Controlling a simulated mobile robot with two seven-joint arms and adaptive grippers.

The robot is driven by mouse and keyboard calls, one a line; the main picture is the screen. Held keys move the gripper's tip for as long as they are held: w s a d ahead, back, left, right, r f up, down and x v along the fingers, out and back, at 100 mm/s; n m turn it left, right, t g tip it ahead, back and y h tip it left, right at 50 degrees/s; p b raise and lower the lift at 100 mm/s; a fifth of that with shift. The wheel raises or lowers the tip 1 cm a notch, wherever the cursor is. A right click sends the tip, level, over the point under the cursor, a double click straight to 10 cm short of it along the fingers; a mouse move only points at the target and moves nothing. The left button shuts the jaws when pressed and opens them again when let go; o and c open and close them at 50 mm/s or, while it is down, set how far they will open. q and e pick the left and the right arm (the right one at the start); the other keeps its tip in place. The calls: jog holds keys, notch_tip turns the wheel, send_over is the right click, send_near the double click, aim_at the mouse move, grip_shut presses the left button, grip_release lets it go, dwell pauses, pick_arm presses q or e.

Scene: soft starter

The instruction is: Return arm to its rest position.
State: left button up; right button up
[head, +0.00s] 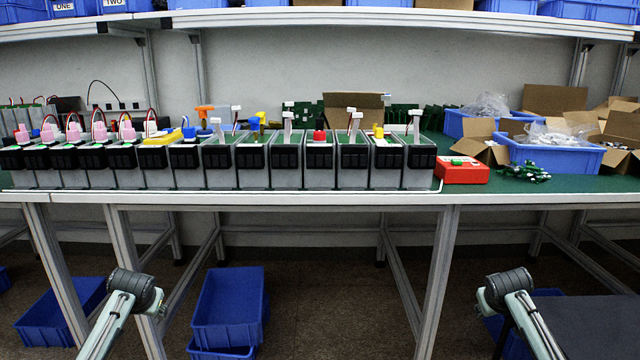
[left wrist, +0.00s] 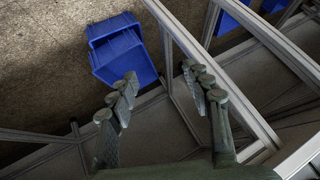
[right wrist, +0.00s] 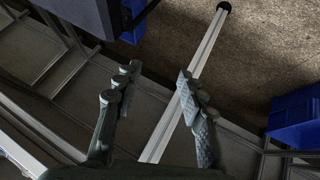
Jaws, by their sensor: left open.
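My left gripper (left wrist: 160,76) is open in the left wrist view. Its two fingers are apart with nothing between them, over the floor and the metal table frame. My right gripper (right wrist: 158,74) is also open and empty in the right wrist view, with a metal bar and floor behind it. In the head view, parts of my left arm (head: 135,290) and right arm (head: 507,290) show low at both sides, below the table's front edge. Neither gripper's fingers can be made out in the head view.
A row of grey-and-black units (head: 285,160) stands along the green-topped table (head: 520,187). A red box (head: 462,171) sits right of the row, near blue bins (head: 550,155) and cardboard boxes. Blue crates (head: 230,305) stand on the floor below, between the table legs.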

pick_arm(q)
jog(key=s+d+f+m+g+h, duration=0.1)
jog(key=s+d+f, duration=0.3)
jog(key=s+f, duration=0.4)
jog(key=s+d+f+g, duration=0.1)
jog(key=s+d+f, duration=0.3)
jog(key=s+f, duration=0.45)
pick_arm(e)
jog(key=s+a+f+n+g+y, duration=0.1)
jog(key=s+a+f, duration=0.3)
jog(key=s+f, duration=0.4)
jog(key=s+a+f+g+y, duration=0.1)
jog(key=s+a+f, duration=0.3)
jog(key=s+f, duration=0.45)
pick_arm(q)
jog(key=s+d+f+g+h, duration=0.1)
jog(key=s+d, duration=0.2)
jog(key=s, duration=0.8)
jog(key=s+d+f+g, duration=0.1)
jog(key=s+d+f, duration=0.1)
jog(key=s, duration=0.9)
jog(key=shift+d+h, duration=0.4)
pick_arm(e)
jog(key=s+a+f+g, duration=0.1)
jog(key=s+a, duration=0.2)
jog(key=s, duration=0.8)
jog(key=s+a+f+g+y, duration=0.1)
jog(key=s+a+f, duration=0.1)
jog(key=s, duration=0.9)
jog(key=shift+a, duration=0.45)
